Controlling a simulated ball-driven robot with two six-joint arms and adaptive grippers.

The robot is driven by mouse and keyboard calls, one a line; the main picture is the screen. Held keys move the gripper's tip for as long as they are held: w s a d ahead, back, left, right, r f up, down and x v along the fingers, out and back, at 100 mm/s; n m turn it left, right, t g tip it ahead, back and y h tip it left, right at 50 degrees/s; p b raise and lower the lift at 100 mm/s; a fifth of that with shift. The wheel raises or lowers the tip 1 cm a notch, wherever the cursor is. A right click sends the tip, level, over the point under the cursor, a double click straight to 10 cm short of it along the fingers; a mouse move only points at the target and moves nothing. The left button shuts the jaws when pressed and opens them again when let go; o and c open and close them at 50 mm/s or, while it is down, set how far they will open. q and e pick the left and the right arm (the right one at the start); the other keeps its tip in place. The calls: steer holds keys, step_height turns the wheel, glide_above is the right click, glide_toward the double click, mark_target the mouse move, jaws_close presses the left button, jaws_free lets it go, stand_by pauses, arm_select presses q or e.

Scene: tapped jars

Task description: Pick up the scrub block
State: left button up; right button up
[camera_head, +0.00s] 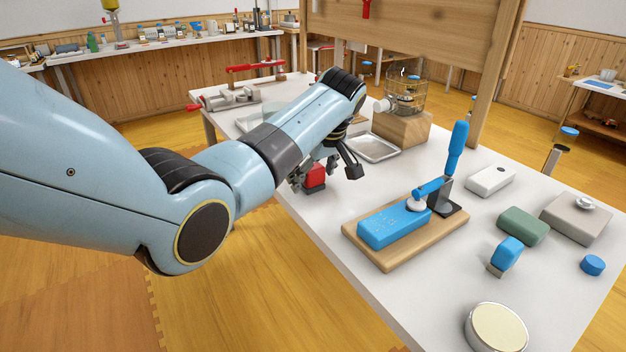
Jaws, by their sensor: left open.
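Which item is the scrub block is not certain. A plain green rounded block (522,226) lies flat on the right part of the table and looks the most like one. My left gripper (331,176) is open, low over the table's left edge, well left of the green block. A small red object (314,178) is at its left finger, partly hidden; I cannot tell whether they touch. My right gripper is not in view.
A blue block (394,226) with a lever sits on a wooden board (362,249). Near the green block are a white block (489,180), a grey box (577,217), a blue-topped piece (507,252) and a blue cap (592,265). A round tin (497,329) stands in front.

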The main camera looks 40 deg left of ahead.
arm_select(q)
steer(key=c, duration=1.2)
steer(key=shift+c, duration=0.2)
steer(key=shift+r, duration=0.15)
step_height(320, 180, up, 4)
steer(key=shift+w+r+p, duration=0.1)
steer(key=shift+r+p, duration=0.15)
steer(key=shift+p, duration=0.1)
steer(key=s+d+r, duration=0.3)
steer(key=d+r, duration=0.3)
steer(key=d, duration=0.5)
steer(key=shift+s+r+p, duration=0.15)
steer(key=shift+s+p, duration=0.25)
steer(key=shift+p, duration=0.05)
